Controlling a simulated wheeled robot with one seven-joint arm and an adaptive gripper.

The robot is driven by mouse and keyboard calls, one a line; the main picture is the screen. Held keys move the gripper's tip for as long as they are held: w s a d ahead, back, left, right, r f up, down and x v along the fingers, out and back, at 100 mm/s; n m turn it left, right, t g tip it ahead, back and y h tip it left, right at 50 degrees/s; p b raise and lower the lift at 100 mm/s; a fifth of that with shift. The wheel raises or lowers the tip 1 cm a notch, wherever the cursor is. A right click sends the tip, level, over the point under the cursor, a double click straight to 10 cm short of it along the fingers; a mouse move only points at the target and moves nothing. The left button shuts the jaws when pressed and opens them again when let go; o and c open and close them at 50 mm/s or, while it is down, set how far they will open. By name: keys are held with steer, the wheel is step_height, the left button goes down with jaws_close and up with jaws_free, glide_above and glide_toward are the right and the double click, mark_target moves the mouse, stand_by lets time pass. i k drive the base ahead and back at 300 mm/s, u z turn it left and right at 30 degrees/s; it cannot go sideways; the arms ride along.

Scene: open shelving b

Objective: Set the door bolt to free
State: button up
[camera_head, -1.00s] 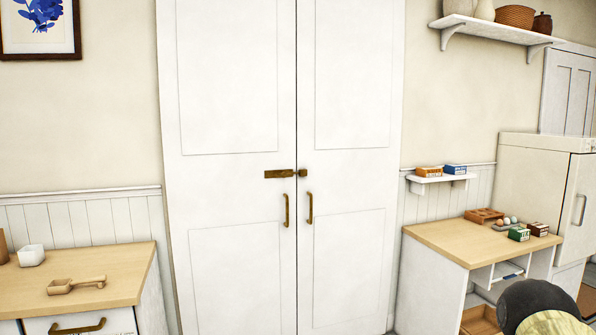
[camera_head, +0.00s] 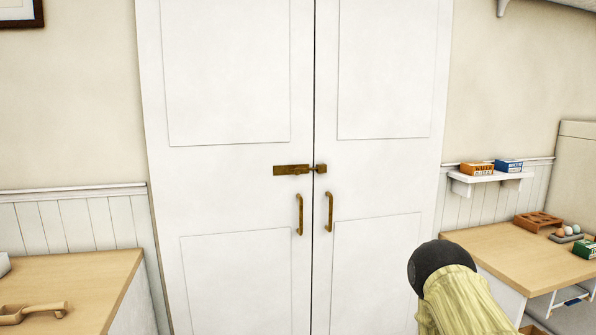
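A brass door bolt (camera_head: 291,170) is mounted on the left leaf of the white double door (camera_head: 225,200), close to the seam. Its end reaches across the seam to a small brass catch (camera_head: 320,168) on the right leaf. Both leaves are shut. Brass pull handles, a left one (camera_head: 300,214) and a right one (camera_head: 329,212), sit below the bolt. A yellow and black part of my arm shows at the lower right, in front of the right leaf. My gripper is not in view.
A counter (camera_head: 85,275) with a wooden scoop (camera_head: 38,310) stands at the left. A wooden desk (camera_head: 500,250) with a tray and boxes stands at the right, below a small shelf (camera_head: 490,176) with two boxes. The area before the door looks clear except for my arm.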

mark_target(297, 171)
steer(key=u, duration=0.5)
steer(key=i, duration=1)
steer(key=z, duration=0.05)
